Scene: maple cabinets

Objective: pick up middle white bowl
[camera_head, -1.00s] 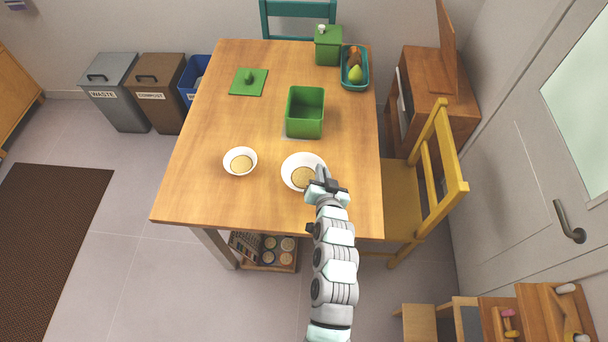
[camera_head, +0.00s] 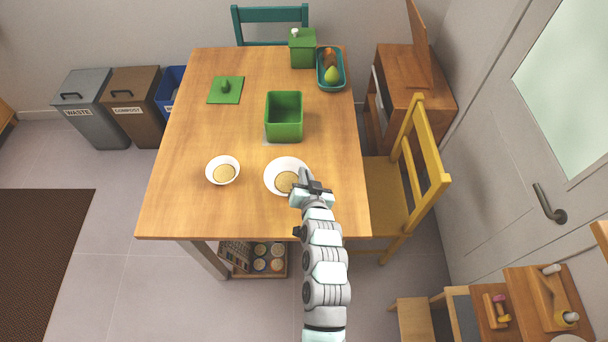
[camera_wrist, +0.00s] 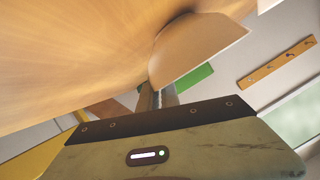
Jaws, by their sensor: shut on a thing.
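A white bowl (camera_head: 272,178) with a tan inside bottom is at the near right part of the wooden table. My gripper (camera_head: 303,178) is shut on its right rim, and the fingers cover part of that side. In the wrist view the bowl (camera_wrist: 205,45) shows shaded brown at the fingertips (camera_wrist: 160,92). I cannot tell clearly whether its base is clear of the table. A second, smaller-looking white bowl (camera_head: 222,170), also tan inside, stands on the table to the left, apart from my gripper.
The wooden table (camera_head: 200,215) also bears an open green box (camera_head: 284,117), a green lid (camera_head: 226,90), a green canister (camera_head: 302,48) and a teal fruit tray (camera_head: 330,70). A yellow chair (camera_head: 410,180) stands close on the right. The table's near left is clear.

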